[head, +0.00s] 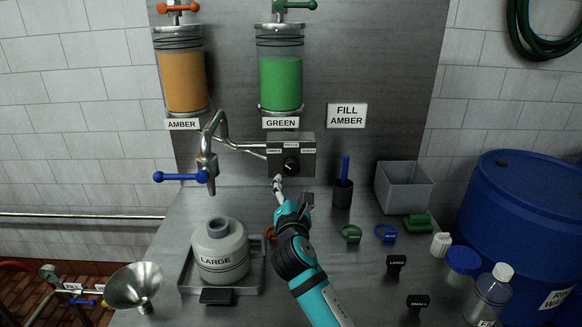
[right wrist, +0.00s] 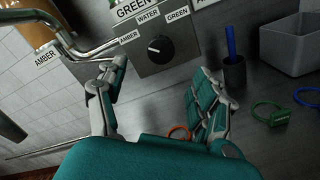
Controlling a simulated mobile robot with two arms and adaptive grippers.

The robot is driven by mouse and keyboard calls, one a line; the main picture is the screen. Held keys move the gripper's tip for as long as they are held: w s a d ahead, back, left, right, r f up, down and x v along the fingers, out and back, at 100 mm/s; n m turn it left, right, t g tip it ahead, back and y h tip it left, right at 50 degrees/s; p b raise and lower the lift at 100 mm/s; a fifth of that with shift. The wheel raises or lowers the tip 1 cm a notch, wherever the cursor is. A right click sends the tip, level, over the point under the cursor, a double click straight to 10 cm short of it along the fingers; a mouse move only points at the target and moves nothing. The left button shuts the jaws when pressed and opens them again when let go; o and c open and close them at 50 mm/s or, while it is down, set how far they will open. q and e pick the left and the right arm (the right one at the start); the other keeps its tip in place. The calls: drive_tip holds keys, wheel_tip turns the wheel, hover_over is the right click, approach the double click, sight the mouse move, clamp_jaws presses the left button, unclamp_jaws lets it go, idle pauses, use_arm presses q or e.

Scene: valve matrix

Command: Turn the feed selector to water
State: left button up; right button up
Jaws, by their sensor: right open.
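The feed selector is a black round knob (head: 291,166) on a grey box (head: 305,148) below the green tank. In the right wrist view the knob (right wrist: 158,48) has labels around it: AMBER at left, WATER at top, GREEN at right. A small pale mark shows on the knob, but I cannot tell surely which label it points at. My right gripper (head: 292,195) is just below and in front of the box. In the right wrist view its fingers (right wrist: 160,88) are spread and empty, with the knob beyond them, apart from them. My left gripper is not in view.
A bent pipe and spout with a blue lever (head: 180,177) are left of the box. A LARGE jug (head: 220,252) stands on a tray at lower left. A cup with a blue stick (head: 343,192) and a grey bin (head: 403,188) stand at right. A sign reads FILL AMBER (head: 347,115).

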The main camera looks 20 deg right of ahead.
sight(291, 171)
drive_tip(key=x, duration=1.1)
drive_tip(key=shift+f, duration=0.2)
drive_tip(key=shift+r, duration=0.1)
drive_tip(key=c, duration=1.2)
